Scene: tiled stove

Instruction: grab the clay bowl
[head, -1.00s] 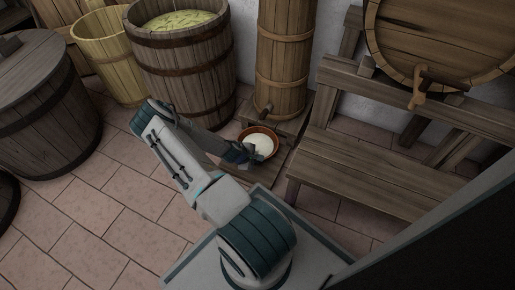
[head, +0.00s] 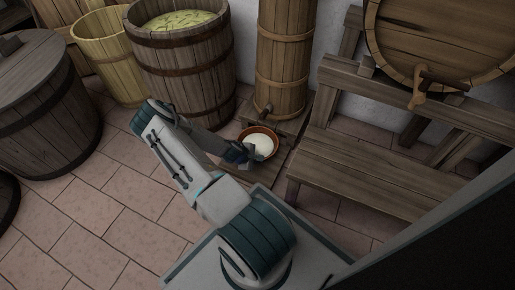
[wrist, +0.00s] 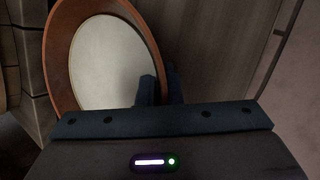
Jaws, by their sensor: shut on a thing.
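The clay bowl (head: 261,142) is reddish-brown with whitish contents. In the head view it is at the low wooden stand below the tall narrow wooden vessel. In the wrist view the bowl (wrist: 62,62) fills the upper left, its rim reaching down to the fingers. My gripper (head: 247,154) is at the bowl's near rim in the head view. In the wrist view my gripper (wrist: 160,88) is shut on the rim, one finger showing inside the bowl over the white contents and the other outside. Whether the bowl touches the stand is hard to tell.
The tall wooden vessel (head: 283,60) stands right behind the bowl. A wooden bench (head: 375,175) is close on the right, with a barrel (head: 440,40) above it. A large tub (head: 185,60) stands at left. Tiled floor (head: 100,215) at the front left is clear.

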